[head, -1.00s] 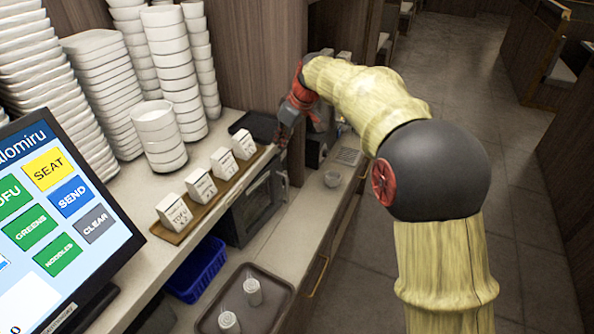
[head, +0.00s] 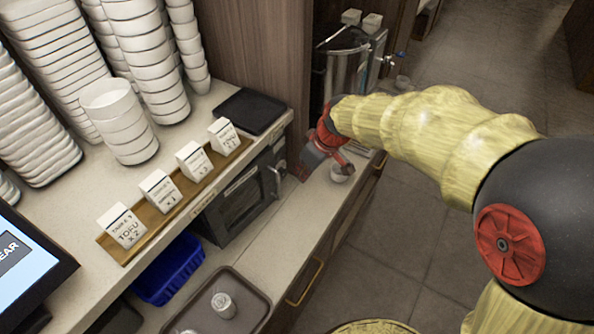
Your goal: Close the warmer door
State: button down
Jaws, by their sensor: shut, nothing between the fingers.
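The warmer (head: 226,226) is a dark box under the shelf, left of centre in the head view. My gripper (head: 305,172) is red and dark grey, shut and empty. It points down just to the right of the handle, above the lower counter. Contact with the door cannot be made out.
A small cup (head: 341,172) stands close beside my gripper on the counter (head: 268,262). A brown tray (head: 252,300) and a blue bin (head: 170,268) are in front. Order cards on a wooden strip (head: 180,205) line the shelf above. A metal urn (head: 350,62) stands behind.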

aim_at(275, 170)
jog(key=w+a+f+b, duration=0.1)
jog(key=w+a+f, duration=0.4)
jog(key=f, duration=0.3)
jog(key=shift+w+f, duration=0.15)
jog(key=shift+w, duration=0.05)
jog(key=w+a+n+b, duration=0.1)
jog(key=w+a+b, duration=0.1)
jog(key=w, duration=0.1)
jog(key=shift+a+n+g+b, duration=0.3)
jog(key=shift+n+b, duration=0.05)
jog(key=shift+n, duration=0.05)
dwell(0.4)
